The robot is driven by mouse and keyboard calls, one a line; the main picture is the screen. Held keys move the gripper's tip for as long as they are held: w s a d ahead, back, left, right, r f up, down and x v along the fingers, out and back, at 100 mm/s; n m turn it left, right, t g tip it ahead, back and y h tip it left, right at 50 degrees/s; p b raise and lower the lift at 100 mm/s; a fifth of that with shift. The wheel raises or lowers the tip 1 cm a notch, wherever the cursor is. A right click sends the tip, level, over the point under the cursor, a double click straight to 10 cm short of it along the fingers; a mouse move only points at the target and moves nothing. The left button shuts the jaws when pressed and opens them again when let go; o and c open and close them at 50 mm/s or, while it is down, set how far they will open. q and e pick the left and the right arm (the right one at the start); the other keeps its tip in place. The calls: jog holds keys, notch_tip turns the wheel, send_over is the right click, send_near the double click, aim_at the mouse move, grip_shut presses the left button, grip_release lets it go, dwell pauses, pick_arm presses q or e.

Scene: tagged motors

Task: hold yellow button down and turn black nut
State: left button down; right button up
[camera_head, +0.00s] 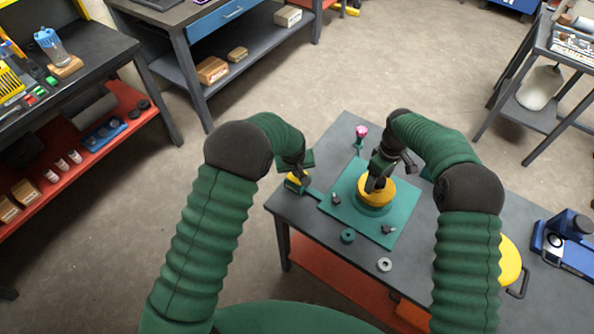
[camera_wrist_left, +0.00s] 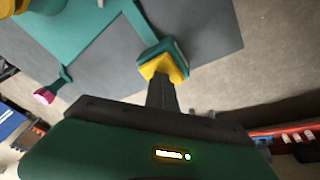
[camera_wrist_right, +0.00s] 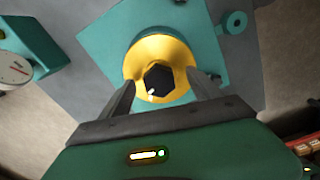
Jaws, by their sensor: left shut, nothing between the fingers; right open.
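The yellow button (camera_head: 291,178) sits on a small teal box at the left corner of the table; it also shows in the left wrist view (camera_wrist_left: 151,68). My left gripper (camera_head: 298,172) is shut and empty, its tips at the button and seemingly touching it. How far the button is pressed I cannot tell. The black nut (camera_wrist_right: 158,80), six-sided with a white mark, sits in the middle of a yellow round part (camera_wrist_right: 138,57) on a teal plate (camera_head: 400,216). My right gripper (camera_wrist_right: 163,85) is open, with one finger on each side of the nut. The gripper mostly hides the nut in the head view.
A teal post with a pink top (camera_head: 361,131) stands behind the plate. A teal ring (camera_head: 348,237) and a grey ring (camera_head: 384,265) lie near the table's front edge. A blue device (camera_head: 566,236) is at the right. Small dark fittings stand on the plate.

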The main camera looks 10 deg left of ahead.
jog(key=m, duration=1.2)
jog(key=shift+d, duration=0.1)
jog(key=m, duration=0.3)
jog(key=shift+r, duration=0.1)
